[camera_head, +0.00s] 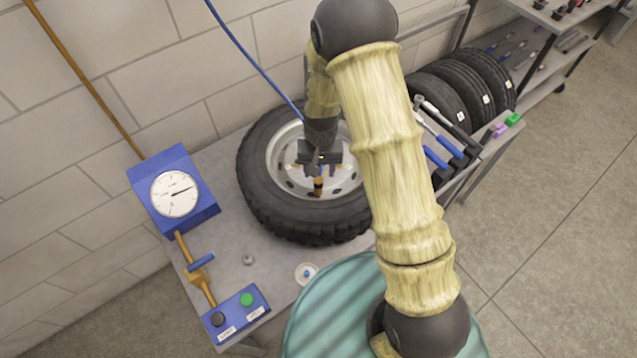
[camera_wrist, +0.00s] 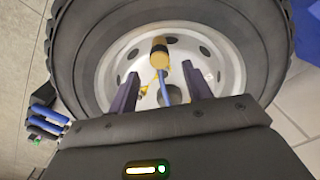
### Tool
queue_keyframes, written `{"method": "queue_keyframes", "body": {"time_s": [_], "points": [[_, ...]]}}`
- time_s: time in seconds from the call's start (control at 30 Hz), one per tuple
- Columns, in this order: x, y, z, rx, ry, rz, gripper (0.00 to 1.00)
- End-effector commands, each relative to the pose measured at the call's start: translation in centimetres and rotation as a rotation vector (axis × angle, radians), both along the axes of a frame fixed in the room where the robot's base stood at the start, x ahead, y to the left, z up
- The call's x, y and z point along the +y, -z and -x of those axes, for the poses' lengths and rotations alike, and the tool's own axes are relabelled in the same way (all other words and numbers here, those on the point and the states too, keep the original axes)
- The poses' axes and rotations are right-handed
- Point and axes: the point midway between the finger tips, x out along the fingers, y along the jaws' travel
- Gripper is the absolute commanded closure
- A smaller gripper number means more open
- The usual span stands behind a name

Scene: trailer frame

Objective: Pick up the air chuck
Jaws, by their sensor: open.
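The air chuck (camera_head: 318,187) is a small brass-yellow piece with a dark band, in front of the wheel's hub. In the wrist view the air chuck (camera_wrist: 159,50) shows its yellow body and dark end, with a blue length running down from it. My gripper (camera_head: 320,170) is over the wheel, close to the chuck. In the wrist view my gripper (camera_wrist: 158,72) is open, with a purple-dark finger on each side of the blue length. The chuck's yellow body appears just beyond the fingertips. I cannot tell whether either finger touches it.
The tyre (camera_head: 263,190) with its pale rim lies on a grey bench (camera_head: 225,258). A blue gauge box (camera_head: 175,190) and a blue button box (camera_head: 238,312) stand left. A blue hose (camera_head: 250,58) hangs from above. A tool rack (camera_head: 470,165) is right, a teal drum (camera_head: 330,315) in front.

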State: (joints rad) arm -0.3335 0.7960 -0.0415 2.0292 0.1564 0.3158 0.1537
Motion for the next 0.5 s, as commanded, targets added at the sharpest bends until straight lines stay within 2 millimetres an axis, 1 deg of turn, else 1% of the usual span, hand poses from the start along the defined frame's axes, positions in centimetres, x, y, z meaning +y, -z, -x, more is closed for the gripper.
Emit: {"method": "queue_keyframes", "body": {"time_s": [0.07,0.17,0.5], "points": [[0.02,0.80,0.04,0.002,0.000,0.000,0.51],[0.05,1.30,-0.02,-0.001,0.000,-0.001,0.51],[0.04,1.46,0.01,-0.001,0.001,0.000,0.51]]}}
